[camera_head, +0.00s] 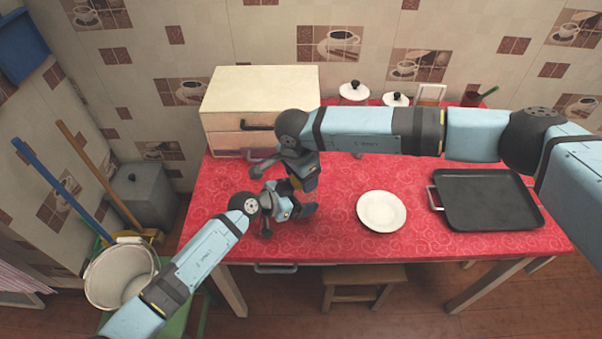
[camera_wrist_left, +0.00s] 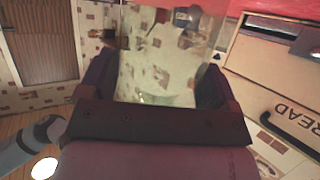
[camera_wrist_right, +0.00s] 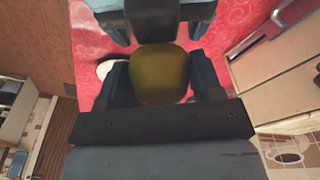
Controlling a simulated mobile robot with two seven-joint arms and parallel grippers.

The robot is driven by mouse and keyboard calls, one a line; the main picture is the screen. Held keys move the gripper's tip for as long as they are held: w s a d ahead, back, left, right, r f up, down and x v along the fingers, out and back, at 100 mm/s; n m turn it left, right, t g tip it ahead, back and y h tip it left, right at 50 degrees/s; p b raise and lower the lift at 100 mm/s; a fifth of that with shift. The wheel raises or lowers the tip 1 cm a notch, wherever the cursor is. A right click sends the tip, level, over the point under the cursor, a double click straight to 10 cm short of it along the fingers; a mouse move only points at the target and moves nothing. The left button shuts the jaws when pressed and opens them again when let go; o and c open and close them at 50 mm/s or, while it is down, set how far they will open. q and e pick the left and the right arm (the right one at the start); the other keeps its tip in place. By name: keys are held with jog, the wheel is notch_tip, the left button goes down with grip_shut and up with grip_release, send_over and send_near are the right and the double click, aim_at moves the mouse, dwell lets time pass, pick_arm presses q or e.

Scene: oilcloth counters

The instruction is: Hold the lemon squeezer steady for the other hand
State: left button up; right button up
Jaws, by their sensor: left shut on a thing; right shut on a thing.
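My left gripper (camera_head: 282,206) is low over the red table, left of the plate. In the left wrist view its fingers are shut on a clear, see-through thing (camera_wrist_left: 160,62), seemingly the lemon squeezer; its outline is hard to make out. My right gripper (camera_head: 303,177) is just above and behind the left one, pointing down. In the right wrist view it is shut on a yellow rounded thing (camera_wrist_right: 160,75), which looks like a lemon. A little yellow shows between the grippers in the head view. The grippers hide most of both things, and I cannot tell whether these touch.
A cream bread box (camera_head: 262,90) stands behind the grippers. A white plate (camera_head: 382,211) and a black tray (camera_head: 487,200) lie to the right. White lidded pots (camera_head: 354,92) stand at the back. A bucket (camera_head: 120,275) is left of the table. The front middle of the table is clear.

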jog(key=shift+s, duration=0.1)
jog(key=shift+r, duration=0.95)
jog(key=shift+f, duration=0.15)
jog(key=shift+w+f, duration=0.2)
jog(key=shift+f, duration=0.4)
jog(key=shift+f, duration=0.25)
jog(key=shift+r, duration=0.15)
jog(key=shift+r, duration=0.9)
